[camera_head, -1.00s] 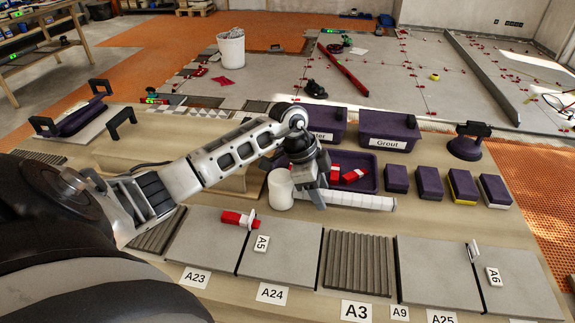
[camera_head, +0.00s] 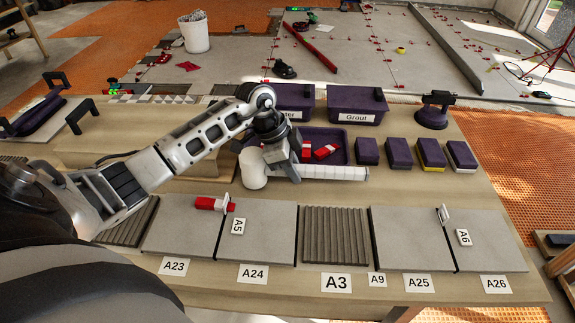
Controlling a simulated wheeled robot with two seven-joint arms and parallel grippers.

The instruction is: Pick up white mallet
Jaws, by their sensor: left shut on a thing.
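The white mallet (camera_head: 335,173) lies level across the table, in front of the purple tray. Its thick white head (camera_head: 253,168) is at the left and its handle points right. My left gripper (camera_head: 294,172) reaches in from the left and is shut on the handle close to the head. The fingers hide a short piece of the handle. I cannot tell whether the mallet is touching the table or just above it. My right gripper is not in view.
The purple tray (camera_head: 343,149) with red-and-white pieces is just behind the mallet. Purple Grout bin (camera_head: 356,104) and several purple blocks (camera_head: 400,151) stand behind and right. Grey tiles (camera_head: 268,232) and a ribbed tile (camera_head: 335,235) lie in front, with labels along the front edge.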

